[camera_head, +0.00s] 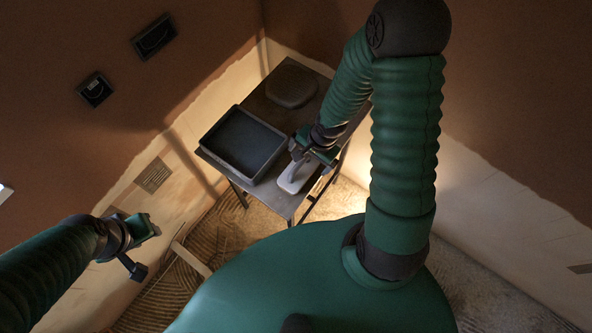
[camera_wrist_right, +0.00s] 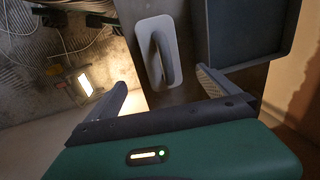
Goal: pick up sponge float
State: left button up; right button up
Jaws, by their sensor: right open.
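The sponge float (camera_head: 292,181) is a pale flat block with a raised grey handle, lying on the dark table (camera_head: 285,202) near its front edge. It also shows in the right wrist view (camera_wrist_right: 172,76), ahead of the fingers. My right gripper (camera_head: 306,152) is over the float from the right side; in the right wrist view it is open (camera_wrist_right: 162,88), with the float between and beyond its two fingers and nothing held. My left gripper (camera_head: 140,250) is at the lower left, far from the table; its jaw state is unclear.
A dark rectangular tray (camera_head: 281,151) stands on the table just left of the float. A dark rounded object (camera_head: 291,86) lies at the table's back. In the right wrist view a lit work lamp (camera_wrist_right: 84,84) and cables lie on the floor.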

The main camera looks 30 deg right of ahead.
send_over(303, 168)
jog(key=s, duration=0.1)
notch_tip(303, 168, down, 4)
jog(key=shift+s+f, duration=0.15)
jog(key=shift+f, duration=0.05)
jog(key=f, duration=0.3)
jog(key=w+f, duration=0.1)
jog(key=f, duration=0.1)
jog(key=shift+w+d+f, duration=0.1)
jog(key=shift+d+f, duration=0.25)
jog(key=shift+d, duration=0.05)
jog(key=shift+w+a+f, duration=0.1)
jog(key=shift+a+f, duration=0.1)
jog(key=shift+w+a, duration=0.1)
jog(key=shift+a, duration=0.25)
jog(key=shift+a+r, duration=0.1)
jog(key=shift+c, duration=2.4)
jog(key=shift+d, duration=0.35)
jog(key=c, duration=1.1)
pick_arm(q)
jog(key=shift+w+d+f, duration=0.15)
jog(key=shift+w+f, duration=0.1)
jog(key=shift+f, duration=0.25)
pick_arm(e)
jog(key=shift+a, duration=0.1)
